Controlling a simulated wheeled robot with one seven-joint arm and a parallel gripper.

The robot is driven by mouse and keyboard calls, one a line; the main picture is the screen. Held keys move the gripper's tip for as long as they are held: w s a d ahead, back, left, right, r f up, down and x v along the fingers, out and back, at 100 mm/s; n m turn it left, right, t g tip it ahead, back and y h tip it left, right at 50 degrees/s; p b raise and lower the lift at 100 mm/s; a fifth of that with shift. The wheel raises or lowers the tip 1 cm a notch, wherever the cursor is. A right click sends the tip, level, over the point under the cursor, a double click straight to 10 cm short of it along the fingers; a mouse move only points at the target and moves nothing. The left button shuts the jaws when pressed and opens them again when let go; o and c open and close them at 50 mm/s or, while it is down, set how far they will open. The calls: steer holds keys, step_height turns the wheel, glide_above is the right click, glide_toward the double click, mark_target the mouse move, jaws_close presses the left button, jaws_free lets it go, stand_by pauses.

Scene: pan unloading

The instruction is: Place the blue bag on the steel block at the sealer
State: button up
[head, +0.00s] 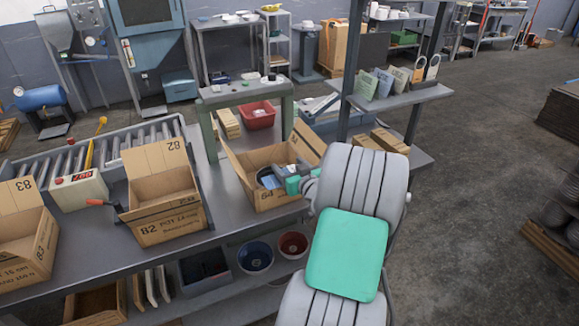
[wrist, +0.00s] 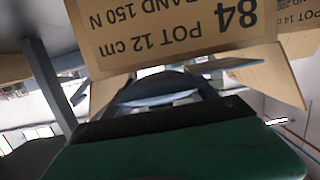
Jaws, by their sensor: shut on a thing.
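My gripper (head: 272,178) reaches into an open cardboard box (head: 262,200) on the workbench, right of the box marked 82. It is shut on the blue bag (head: 270,182), which shows only as a small blue patch inside the box. In the wrist view the grey-blue bag (wrist: 165,92) lies just beyond the dark jaw edge, and a box flap marked 84 (wrist: 180,30) hangs close above. My wrist and arm hide part of the box. I cannot pick out the sealer or its steel block with certainty.
The box marked 82 (head: 165,205) and another box (head: 22,238) stand to the left. A control box with a red display (head: 78,190) sits by the roller conveyor (head: 125,140). A green-legged stand (head: 245,92) rises behind the box. Shelf posts stand to the right.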

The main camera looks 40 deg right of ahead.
steer(key=shift+f+b, duration=0.4)
steer(key=shift+b, duration=0.15)
steer(key=o, duration=1.5)
steer(key=shift+c, duration=0.2)
steer(key=shift+r, duration=0.1)
